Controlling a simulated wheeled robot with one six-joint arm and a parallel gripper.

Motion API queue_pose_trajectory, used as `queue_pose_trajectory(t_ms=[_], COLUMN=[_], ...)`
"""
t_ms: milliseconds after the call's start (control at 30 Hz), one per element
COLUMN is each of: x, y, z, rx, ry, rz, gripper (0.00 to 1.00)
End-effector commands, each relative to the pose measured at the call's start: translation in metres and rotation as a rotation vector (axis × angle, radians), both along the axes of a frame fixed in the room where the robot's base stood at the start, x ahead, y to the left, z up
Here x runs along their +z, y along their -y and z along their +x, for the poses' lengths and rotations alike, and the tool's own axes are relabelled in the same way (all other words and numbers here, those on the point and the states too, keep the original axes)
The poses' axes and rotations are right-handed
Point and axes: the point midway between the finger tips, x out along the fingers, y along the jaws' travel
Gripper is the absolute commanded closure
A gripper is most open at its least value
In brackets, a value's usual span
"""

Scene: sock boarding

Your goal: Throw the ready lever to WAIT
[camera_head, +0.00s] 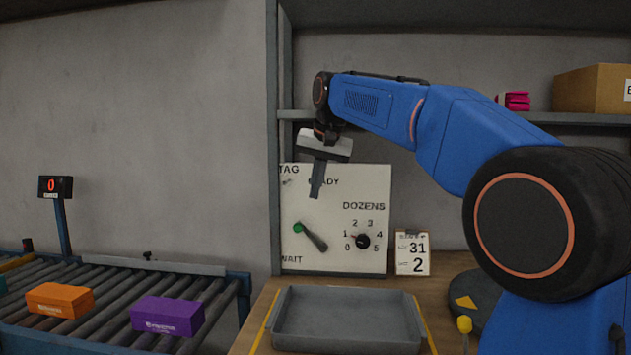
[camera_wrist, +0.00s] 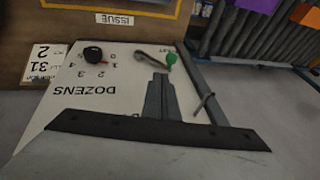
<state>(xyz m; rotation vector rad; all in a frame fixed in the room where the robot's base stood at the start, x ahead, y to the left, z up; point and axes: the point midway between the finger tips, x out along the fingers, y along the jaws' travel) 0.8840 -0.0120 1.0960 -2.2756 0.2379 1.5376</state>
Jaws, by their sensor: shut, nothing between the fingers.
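The ready lever (camera_head: 313,238) is a dark grey bar with a green knob (camera_head: 298,228) at its upper left end. It slants down to the right on a white panel (camera_head: 345,268), between the word READY above and WAIT (camera_head: 291,259) at lower left. In the wrist view, which shows the panel upside down, the green knob (camera_wrist: 170,58) is just beyond my fingertips. My gripper (camera_head: 315,195) is shut and empty, pointing down in front of the panel's upper left. It appears above the lever and apart from it. Its fingers (camera_wrist: 160,78) cover part of the panel in the wrist view.
A black DOZENS dial (camera_head: 362,241) sits right of the lever, with a number card (camera_head: 412,253) beside the panel. An empty grey tray (camera_head: 345,343) lies below on the bench. A roller conveyor (camera_head: 100,280) with orange (camera_head: 60,299) and purple (camera_head: 167,316) boxes is at left.

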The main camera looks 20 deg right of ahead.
Motion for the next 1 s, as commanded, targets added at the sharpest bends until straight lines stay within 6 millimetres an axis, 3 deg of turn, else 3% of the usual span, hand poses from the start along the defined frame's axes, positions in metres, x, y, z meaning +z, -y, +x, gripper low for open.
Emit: queue_pose_trajectory(t_ms=[200, 433, 700, 1000], x=[-0.037, -0.065, -0.078, -0.078], y=[-0.003, -0.016, -0.024, -0.025], z=[0.015, 0.026, 0.031, 0.032], rx=[0.000, 0.003, 0.001, 0.001], ry=[-0.004, -0.002, 0.000, 0.000], rz=[-0.001, -0.002, -0.001, -0.001], gripper=[1.00, 1.00, 1.00, 1.00])
